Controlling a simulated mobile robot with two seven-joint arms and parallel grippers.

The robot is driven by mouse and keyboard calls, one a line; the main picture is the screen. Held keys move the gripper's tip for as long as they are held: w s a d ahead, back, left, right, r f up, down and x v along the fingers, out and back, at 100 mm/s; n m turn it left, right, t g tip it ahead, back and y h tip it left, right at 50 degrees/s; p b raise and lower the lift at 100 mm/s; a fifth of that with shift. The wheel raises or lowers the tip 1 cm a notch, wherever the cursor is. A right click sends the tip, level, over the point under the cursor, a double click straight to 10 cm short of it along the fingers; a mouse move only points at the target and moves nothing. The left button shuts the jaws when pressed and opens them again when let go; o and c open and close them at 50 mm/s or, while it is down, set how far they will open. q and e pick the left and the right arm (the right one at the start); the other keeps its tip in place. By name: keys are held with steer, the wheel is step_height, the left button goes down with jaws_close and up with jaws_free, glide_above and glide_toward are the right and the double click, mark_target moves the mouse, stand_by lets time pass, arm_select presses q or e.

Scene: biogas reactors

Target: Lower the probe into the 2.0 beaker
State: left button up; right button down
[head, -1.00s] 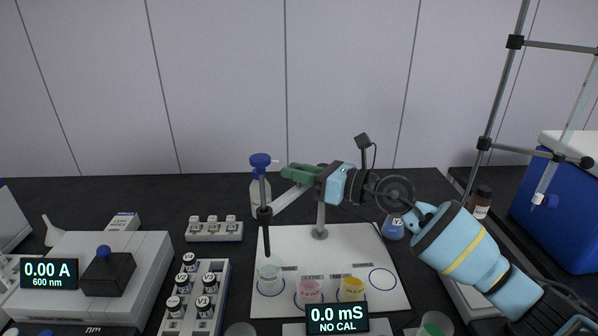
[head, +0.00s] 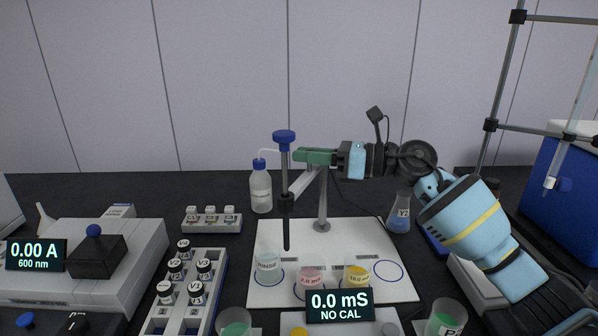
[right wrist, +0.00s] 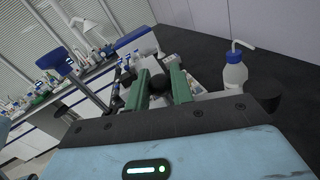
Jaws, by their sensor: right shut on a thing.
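The probe (head: 286,190) is an upright dark rod with a blue cap, on a hinged arm from a grey post (head: 322,200). My right gripper (head: 297,156) reaches in from the right, its green fingers shut at the probe's upper part. In the right wrist view a dark round piece (right wrist: 160,84) sits between the fingers. The pink beaker (head: 311,280), labelled 2.0, stands on the white board (head: 270,235). The probe's tip hangs above beaker height, between the clear rinse beaker (head: 268,268) and the pink one. My left gripper is out of view.
A yellow beaker (head: 357,277) stands right of the pink one, beside an empty blue circle (head: 388,272). The meter display (head: 338,306) reads 0.0 mS, NO CAL. A wash bottle (head: 261,190) stands behind, a vial rack (head: 190,290) left, a flask (head: 399,215) right.

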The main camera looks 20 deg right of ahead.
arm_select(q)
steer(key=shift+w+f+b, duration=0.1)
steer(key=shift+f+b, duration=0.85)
arm_select(e)
steer(key=n+g+y, duration=0.1)
steer(key=s+d+n+g, duration=0.1)
steer(key=g, duration=0.1)
steer(key=shift+s+d+n+g+y, duration=0.15)
steer(key=shift+d+n+g+y, duration=0.15)
steer(key=shift+y, duration=0.1)
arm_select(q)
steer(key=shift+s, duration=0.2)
arm_select(e)
steer(key=c, duration=1.3)
jaws_free()
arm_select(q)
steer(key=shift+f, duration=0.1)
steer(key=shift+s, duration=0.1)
